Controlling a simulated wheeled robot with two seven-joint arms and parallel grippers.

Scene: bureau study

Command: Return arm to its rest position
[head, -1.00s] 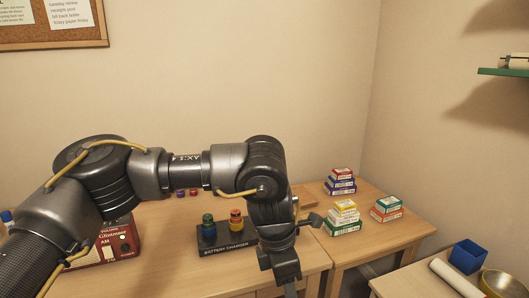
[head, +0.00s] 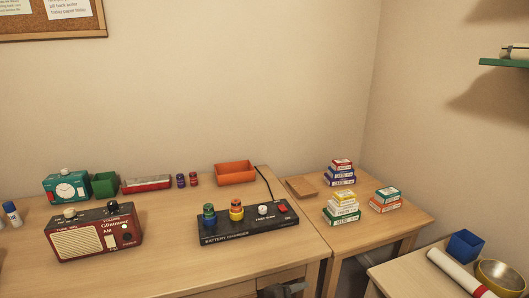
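Neither of my grippers can be made out in the head view, and no arm reaches over the desk (head: 165,225). A dark grey shape (head: 284,290) shows at the bottom edge below the desk front; I cannot tell what it is. The battery charger (head: 250,226) lies in plain view on the desk, with two batteries, a green-topped one (head: 209,214) and an orange one (head: 237,210), standing upright at its left part.
A red radio (head: 95,235), teal clock (head: 66,187), green box (head: 105,185) and orange bin (head: 235,174) stand on the desk. Stacked small boxes (head: 342,206) are on the side table.

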